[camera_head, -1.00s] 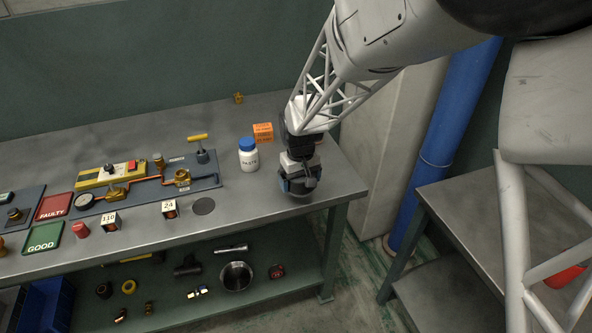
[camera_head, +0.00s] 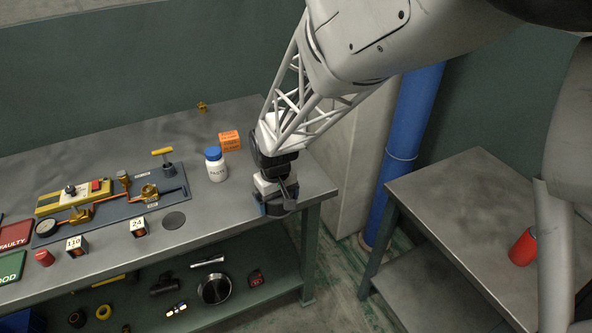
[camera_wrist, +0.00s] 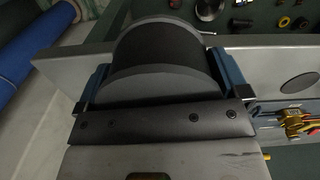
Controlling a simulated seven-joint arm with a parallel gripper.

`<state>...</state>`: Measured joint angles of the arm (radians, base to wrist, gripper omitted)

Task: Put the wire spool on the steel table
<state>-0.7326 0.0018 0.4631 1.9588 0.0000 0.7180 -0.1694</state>
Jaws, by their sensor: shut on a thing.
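The wire spool (camera_wrist: 160,45), dark with grey flanges, sits between the blue fingers of my gripper (camera_wrist: 160,78) in the wrist view. My gripper is shut on it. In the head view my gripper (camera_head: 275,203) is at the right end of the grey workbench (camera_head: 215,228); the spool is mostly hidden by the fingers there, and I cannot tell whether it touches the bench top. A second grey metal table (camera_head: 445,205) stands to the right, apart from the bench, with a wide bare top.
A red can (camera_head: 523,247) stands on the right table. A white bottle (camera_head: 216,170) and an orange box (camera_head: 229,141) are on the bench left of my gripper. A blue pipe (camera_head: 408,140) and a pale column (camera_head: 340,165) rise behind the gap between the tables.

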